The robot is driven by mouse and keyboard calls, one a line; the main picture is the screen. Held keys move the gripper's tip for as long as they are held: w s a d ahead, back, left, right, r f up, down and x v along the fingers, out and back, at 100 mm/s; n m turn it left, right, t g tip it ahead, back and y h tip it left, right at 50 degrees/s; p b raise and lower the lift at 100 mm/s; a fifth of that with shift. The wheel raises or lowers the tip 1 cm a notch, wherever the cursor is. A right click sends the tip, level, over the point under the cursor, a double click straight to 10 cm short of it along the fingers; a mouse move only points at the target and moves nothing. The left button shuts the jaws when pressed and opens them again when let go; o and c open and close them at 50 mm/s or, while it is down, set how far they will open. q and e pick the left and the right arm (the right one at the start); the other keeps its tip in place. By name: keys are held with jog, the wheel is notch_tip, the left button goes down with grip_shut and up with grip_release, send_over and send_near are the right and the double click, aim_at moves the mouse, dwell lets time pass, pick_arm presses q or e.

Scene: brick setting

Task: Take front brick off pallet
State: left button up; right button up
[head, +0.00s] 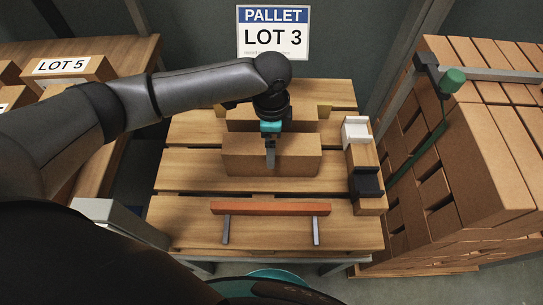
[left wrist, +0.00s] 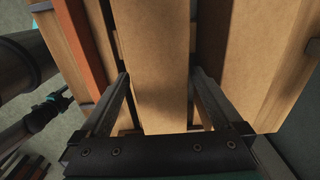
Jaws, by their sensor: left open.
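The front brick (head: 300,160), a long tan block, lies on the slatted wooden pallet (head: 180,210). My left gripper (head: 270,152) comes down over its middle from above, with one finger in front of its near face; the other finger is hidden behind the brick. In the left wrist view the front brick (left wrist: 155,60) runs between the two spread fingers of the left gripper (left wrist: 162,85), with a narrow gap visible beside it. A second brick (head: 245,122) lies just behind, partly hidden by the arm.
An orange bar (head: 270,208) on two metal legs stands before the front brick. A wooden block (head: 365,205) with white and black pieces stands at the pallet's right edge. Stacked bricks (head: 480,150) fill the right side. A sign reads LOT 3 (head: 273,38). A LOT 5 brick (head: 70,68) lies on the left table.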

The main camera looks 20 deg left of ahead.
pick_arm(q)
jog(key=shift+f, duration=0.8)
grip_shut()
jog(key=shift+w+d+r, duration=0.1)
jog(key=shift+w+r, duration=0.05)
jog(key=shift+r, duration=0.05)
